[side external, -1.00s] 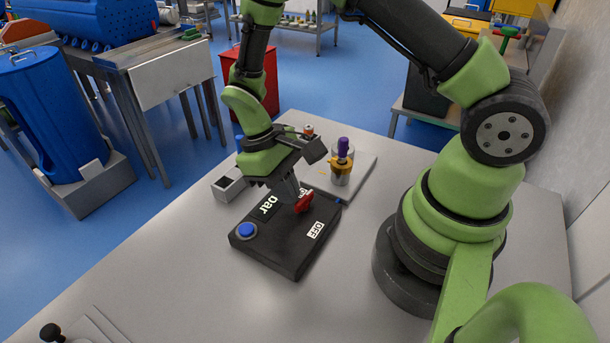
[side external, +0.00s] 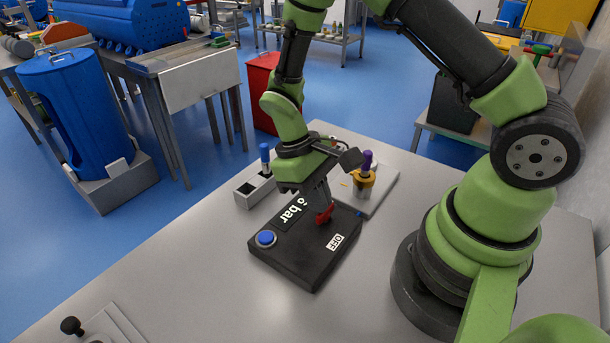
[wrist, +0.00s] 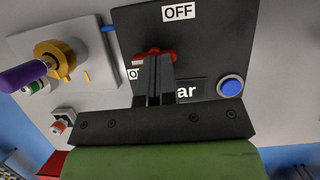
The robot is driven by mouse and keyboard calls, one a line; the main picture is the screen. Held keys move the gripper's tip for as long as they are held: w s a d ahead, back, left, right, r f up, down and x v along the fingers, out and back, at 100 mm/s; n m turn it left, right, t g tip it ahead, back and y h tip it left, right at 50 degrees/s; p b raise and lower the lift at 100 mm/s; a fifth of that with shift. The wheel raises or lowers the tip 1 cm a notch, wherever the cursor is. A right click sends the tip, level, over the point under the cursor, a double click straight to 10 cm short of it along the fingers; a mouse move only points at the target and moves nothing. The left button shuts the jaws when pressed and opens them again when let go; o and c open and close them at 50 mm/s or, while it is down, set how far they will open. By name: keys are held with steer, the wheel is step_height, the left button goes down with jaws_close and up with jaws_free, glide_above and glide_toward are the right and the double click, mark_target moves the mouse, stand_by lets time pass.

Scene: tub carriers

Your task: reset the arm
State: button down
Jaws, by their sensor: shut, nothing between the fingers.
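A black box (side external: 290,262) lies on the table, with a red handle (side external: 326,214), a blue button (side external: 265,239), a white OFF label (side external: 335,242) and a "bar" display (side external: 291,211). My gripper (side external: 322,204) points down over the box, its fingers together and empty. In the wrist view the fingertips (wrist: 155,60) are right at the red handle (wrist: 166,54) and cover part of it. I cannot tell whether they touch it. A second label beside the fingers is partly hidden, and the fingers hide part of the display.
Behind the box, a grey plate (side external: 384,190) carries a yellow-collared cup (side external: 364,180) with a purple handle. A grey holder (side external: 246,194) with a blue-topped item (side external: 265,155) stands at the back left. A black knob (side external: 71,326) is at the front left. The table's front middle is clear.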

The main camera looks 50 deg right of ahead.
steer(key=w+v, duration=0.1)
steer(key=v, duration=0.9)
steer(key=s+r+m+t+y, duration=0.15)
steer(key=s+r+t, duration=0.3)
steer(key=r, duration=0.55)
steer(key=s+r+m+t, duration=0.3)
steer(key=s+r+t, duration=0.3)
steer(key=s, duration=0.3)
steer(key=shift+s+a+t+y, duration=0.15)
steer(key=shift+t+y, duration=0.2)
steer(key=shift+t, duration=0.3)
